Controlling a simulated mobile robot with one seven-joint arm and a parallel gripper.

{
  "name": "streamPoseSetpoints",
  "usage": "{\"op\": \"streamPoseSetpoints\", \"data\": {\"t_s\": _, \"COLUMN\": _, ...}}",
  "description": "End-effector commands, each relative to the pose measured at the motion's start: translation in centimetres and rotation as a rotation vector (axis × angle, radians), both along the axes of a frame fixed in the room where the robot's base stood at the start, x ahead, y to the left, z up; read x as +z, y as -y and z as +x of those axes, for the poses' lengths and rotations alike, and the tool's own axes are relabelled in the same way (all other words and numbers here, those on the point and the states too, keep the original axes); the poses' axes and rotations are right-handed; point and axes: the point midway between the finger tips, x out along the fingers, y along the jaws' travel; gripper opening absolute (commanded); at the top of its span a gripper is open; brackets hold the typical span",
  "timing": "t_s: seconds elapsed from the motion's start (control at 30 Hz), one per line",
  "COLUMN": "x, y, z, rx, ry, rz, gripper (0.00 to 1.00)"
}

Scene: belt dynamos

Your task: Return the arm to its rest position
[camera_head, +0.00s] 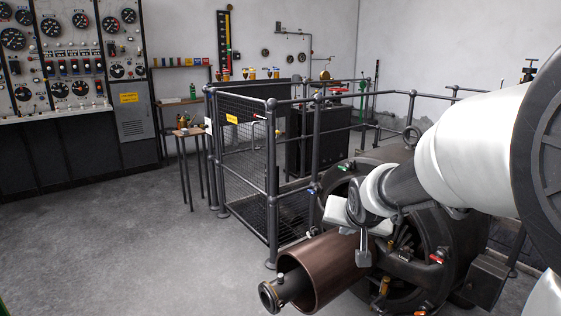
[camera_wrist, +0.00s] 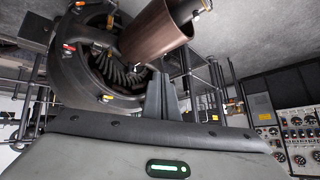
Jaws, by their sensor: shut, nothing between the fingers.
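My white and grey arm reaches in from the right in the head view, bent down over the dynamo. My gripper (camera_head: 363,259) points downward in front of the dynamo and is shut with nothing in it. In the wrist view the closed fingers (camera_wrist: 161,88) stand up from the grey gripper body. The dark round dynamo (camera_head: 398,172) has a copper-brown cylinder (camera_head: 330,268) at its front, close to my gripper in the picture. The cylinder also shows in the wrist view (camera_wrist: 155,32). I cannot tell whether gripper and cylinder touch.
A dark railing with mesh (camera_head: 240,165) stands behind and left of the dynamo. A gauge panel (camera_head: 70,55) lines the left wall. A small wooden table (camera_head: 186,132) stands beside the railing. The grey floor (camera_head: 110,240) at left is clear.

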Motion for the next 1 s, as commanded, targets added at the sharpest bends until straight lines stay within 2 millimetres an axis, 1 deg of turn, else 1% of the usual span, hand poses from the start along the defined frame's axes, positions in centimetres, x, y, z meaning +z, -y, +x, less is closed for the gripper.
{"op": "streamPoseSetpoints", "data": {"t_s": 0.03, "x": 1.7, "y": 0.1, "z": -2.9, "rx": 0.013, "ry": -0.019, "rz": -0.027, "gripper": 0.00}}
{"op": "streamPoseSetpoints", "data": {"t_s": 0.07, "x": 2.2, "y": 0.1, "z": -4.6, "rx": 0.022, "ry": -0.039, "rz": -0.041, "gripper": 0.00}}
{"op": "streamPoseSetpoints", "data": {"t_s": 0.1, "x": 2.9, "y": 0.1, "z": -6.9, "rx": 0.035, "ry": -0.066, "rz": -0.059, "gripper": 0.00}}
{"op": "streamPoseSetpoints", "data": {"t_s": 0.17, "x": 3.5, "y": 0.0, "z": -10.3, "rx": 0.057, "ry": -0.105, "rz": -0.080, "gripper": 0.00}}
{"op": "streamPoseSetpoints", "data": {"t_s": 0.2, "x": 3.7, "y": 0.0, "z": -12.3, "rx": 0.073, "ry": -0.128, "rz": -0.092, "gripper": 0.00}}
{"op": "streamPoseSetpoints", "data": {"t_s": 0.3, "x": 4.0, "y": -0.3, "z": -16.6, "rx": 0.110, "ry": -0.178, "rz": -0.110, "gripper": 0.00}}
{"op": "streamPoseSetpoints", "data": {"t_s": 0.4, "x": 3.9, "y": -0.6, "z": -20.2, "rx": 0.144, "ry": -0.218, "rz": -0.119, "gripper": 0.00}}
{"op": "streamPoseSetpoints", "data": {"t_s": 0.6, "x": 3.3, "y": -1.3, "z": -26.2, "rx": 0.216, "ry": -0.281, "rz": -0.129, "gripper": 0.00}}
{"op": "streamPoseSetpoints", "data": {"t_s": 0.67, "x": 3.0, "y": -1.5, "z": -27.9, "rx": 0.239, "ry": -0.298, "rz": -0.132, "gripper": 0.00}}
{"op": "streamPoseSetpoints", "data": {"t_s": 0.7, "x": 4.6, "y": -1.5, "z": -28.0, "rx": 0.244, "ry": -0.304, "rz": -0.133, "gripper": 0.00}}
{"op": "streamPoseSetpoints", "data": {"t_s": 0.73, "x": 5.5, "y": -1.5, "z": -27.9, "rx": 0.242, "ry": -0.305, "rz": -0.133, "gripper": 0.00}}
{"op": "streamPoseSetpoints", "data": {"t_s": 0.87, "x": 8.2, "y": -1.5, "z": -27.8, "rx": 0.240, "ry": -0.305, "rz": -0.132, "gripper": 0.00}}
{"op": "streamPoseSetpoints", "data": {"t_s": 0.97, "x": 10.5, "y": -1.5, "z": -27.8, "rx": 0.240, "ry": -0.305, "rz": -0.132, "gripper": 0.00}}
{"op": "streamPoseSetpoints", "data": {"t_s": 1.0, "x": 11.7, "y": -1.5, "z": -27.7, "rx": 0.240, "ry": -0.304, "rz": -0.133, "gripper": 0.00}}
